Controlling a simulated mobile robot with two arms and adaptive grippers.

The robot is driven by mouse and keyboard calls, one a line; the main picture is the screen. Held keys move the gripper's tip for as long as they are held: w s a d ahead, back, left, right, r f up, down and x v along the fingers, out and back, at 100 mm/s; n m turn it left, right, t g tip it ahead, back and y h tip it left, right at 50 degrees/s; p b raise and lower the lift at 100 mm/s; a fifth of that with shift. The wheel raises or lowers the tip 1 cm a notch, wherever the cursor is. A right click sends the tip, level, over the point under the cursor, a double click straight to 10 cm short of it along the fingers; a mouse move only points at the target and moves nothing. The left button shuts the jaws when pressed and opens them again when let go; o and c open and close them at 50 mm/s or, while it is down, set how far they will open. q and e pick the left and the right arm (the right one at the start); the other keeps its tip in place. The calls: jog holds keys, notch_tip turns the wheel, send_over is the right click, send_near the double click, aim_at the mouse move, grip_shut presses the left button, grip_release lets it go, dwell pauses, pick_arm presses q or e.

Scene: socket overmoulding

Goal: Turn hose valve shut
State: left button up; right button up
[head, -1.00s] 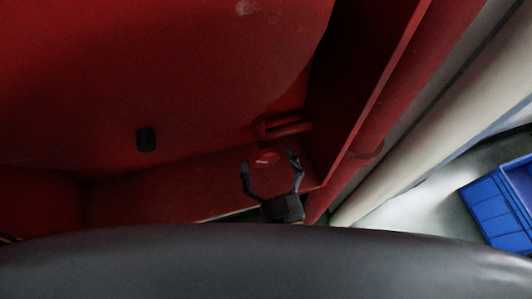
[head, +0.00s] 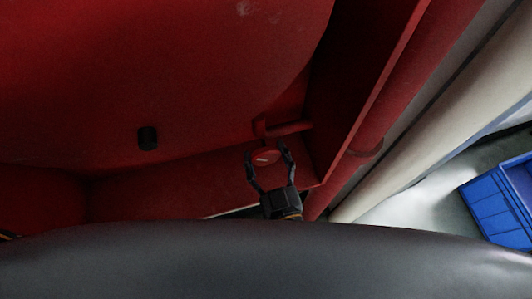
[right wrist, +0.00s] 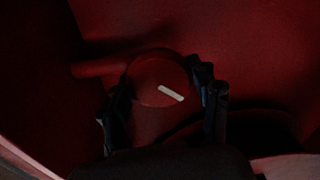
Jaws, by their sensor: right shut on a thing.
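The hose valve is a round red knob (head: 265,157) with a pale mark on its face, low inside the red recess in the head view. A red pipe (head: 290,129) shows just behind it. My right gripper (head: 266,160) is shut on the knob, one dark finger on each side. In the right wrist view the knob (right wrist: 159,80) sits between the fingers, and its white mark slants down to the right. The knob's rear is hidden.
A red wall panel (head: 365,90) rises close to the right of the knob. A blue crate (head: 492,210) stands on the pale floor at far right.

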jog(key=shift+r+m+p, duration=0.2)
jog(key=shift+m+p, duration=0.75)
jog(key=shift+m, duration=0.25)
jog(key=m+p, duration=0.1)
jog(key=m, duration=0.1)
jog(key=shift+m+p, duration=0.3)
jog(key=m+p, duration=0.1)
jog(key=m, duration=0.3)
jog(key=shift+d+f+m+p, duration=0.1)
jog(key=shift+f+m+p, duration=0.05)
jog(key=shift+m+p, duration=0.15)
jog(key=o, duration=1.2)
jog(key=shift+c, duration=0.2)
jog(key=shift+s+f, duration=0.1)
jog(key=v, duration=1.1)
jog(key=shift+s, duration=0.3)
jog(key=shift+d, duration=0.15)
